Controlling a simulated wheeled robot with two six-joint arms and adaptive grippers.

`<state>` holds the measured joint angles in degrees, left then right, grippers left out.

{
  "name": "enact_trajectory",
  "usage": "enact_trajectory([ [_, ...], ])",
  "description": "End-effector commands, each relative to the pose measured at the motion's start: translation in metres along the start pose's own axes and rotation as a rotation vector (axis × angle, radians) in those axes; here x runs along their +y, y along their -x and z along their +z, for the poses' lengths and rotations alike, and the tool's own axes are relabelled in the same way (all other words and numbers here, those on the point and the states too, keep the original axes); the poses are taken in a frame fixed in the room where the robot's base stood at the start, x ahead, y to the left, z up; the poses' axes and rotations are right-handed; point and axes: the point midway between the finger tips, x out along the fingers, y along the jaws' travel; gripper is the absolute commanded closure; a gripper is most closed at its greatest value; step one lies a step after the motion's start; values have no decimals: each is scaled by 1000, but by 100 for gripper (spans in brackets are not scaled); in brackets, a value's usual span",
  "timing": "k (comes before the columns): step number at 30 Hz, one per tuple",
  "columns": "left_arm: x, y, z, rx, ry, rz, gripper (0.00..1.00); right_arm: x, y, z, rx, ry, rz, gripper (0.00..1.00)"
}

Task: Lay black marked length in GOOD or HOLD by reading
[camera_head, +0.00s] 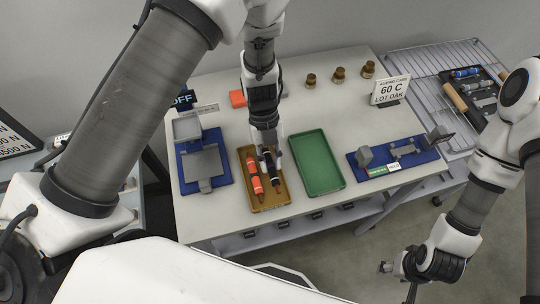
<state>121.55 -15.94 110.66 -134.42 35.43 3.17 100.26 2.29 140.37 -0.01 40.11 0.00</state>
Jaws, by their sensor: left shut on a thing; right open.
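An empty green tray (317,165) stands to the right. My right gripper (394,267) is open, low at the right, away from the table.
A grey device on a blue base (222,178) stands left of the brown tray. Another blue-based fixture (405,151) is at the right. A card (389,90) reads "60 C LOT OAK". Several brass pieces (339,74) stand at the back. A wire rack (425,62) adjoins the table.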

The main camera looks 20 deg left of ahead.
Motion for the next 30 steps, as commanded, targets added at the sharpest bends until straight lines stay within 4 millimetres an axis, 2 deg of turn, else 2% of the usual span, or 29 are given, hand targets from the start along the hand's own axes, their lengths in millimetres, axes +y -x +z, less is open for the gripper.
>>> enact_trajectory([
  [3,0,-7,3,0,0,-1,100,0,-5,0,0,0,0,46],
  [11,0,-7,3,0,0,-1,100,0,-5,0,0,0,0,46],
  [12,0,-7,3,0,0,-1,70,0,-5,0,0,0,0,46],
  [14,0,-7,3,0,0,0,49,0,-5,0,0,0,0,46],
  [25,0,-4,4,-1,0,-1,48,0,-4,0,0,0,0,46],
  [30,-1,25,4,-5,-1,-4,48,0,-4,0,0,0,0,46],
])
